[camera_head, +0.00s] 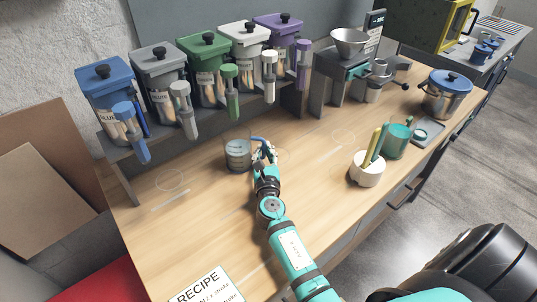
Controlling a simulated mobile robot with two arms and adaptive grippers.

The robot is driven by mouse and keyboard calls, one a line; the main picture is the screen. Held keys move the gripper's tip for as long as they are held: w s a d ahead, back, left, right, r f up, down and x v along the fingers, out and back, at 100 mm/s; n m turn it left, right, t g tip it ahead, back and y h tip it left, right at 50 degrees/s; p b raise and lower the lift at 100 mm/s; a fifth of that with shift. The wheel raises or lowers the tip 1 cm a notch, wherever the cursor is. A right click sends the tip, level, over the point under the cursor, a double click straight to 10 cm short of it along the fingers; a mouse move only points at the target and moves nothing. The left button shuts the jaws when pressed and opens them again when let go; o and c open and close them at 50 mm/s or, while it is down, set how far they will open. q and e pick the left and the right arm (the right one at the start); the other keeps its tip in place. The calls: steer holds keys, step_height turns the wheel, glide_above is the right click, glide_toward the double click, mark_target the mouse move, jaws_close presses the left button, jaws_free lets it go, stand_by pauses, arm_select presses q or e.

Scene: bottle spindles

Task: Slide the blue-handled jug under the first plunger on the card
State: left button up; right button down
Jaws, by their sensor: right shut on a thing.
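The clear jug (237,157) stands on the wooden counter in front of the dispenser shelf, with its blue handle (258,139) to the right. My right gripper (266,156) is shut on the handle. My left gripper is not in view. Along the shelf are dispensers with side plungers: blue (131,130), grey (184,108), green (230,90), white (269,75) and purple (302,63). The jug is in front of the shelf, roughly below the green plunger in the picture. The recipe card (207,290) is cut off at the bottom edge; its first entry cannot be read clearly.
A white pot (366,170) with upright utensils, a teal mug (396,139) and a blue-lidded pot (446,95) stand to the right. A scale with a metal bowl (349,43) stands beyond the shelf. The counter left of the jug is clear; a shelf support (121,172) stands at the left end.

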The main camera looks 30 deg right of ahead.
steer(key=c, duration=1.9)
jaws_free()
steer(key=shift+d, duration=0.1)
steer(key=shift+o, duration=1.3)
steer(key=shift+s+a+r, duration=0.15)
steer(key=shift+a, duration=0.15)
steer(key=shift+o, duration=1)
steer(key=shift+a, duration=0.15)
steer(key=shift+d, duration=0.25)
steer(key=shift+a, duration=0.1)
steer(key=b+v, duration=0.1)
steer(key=v, duration=1.1)
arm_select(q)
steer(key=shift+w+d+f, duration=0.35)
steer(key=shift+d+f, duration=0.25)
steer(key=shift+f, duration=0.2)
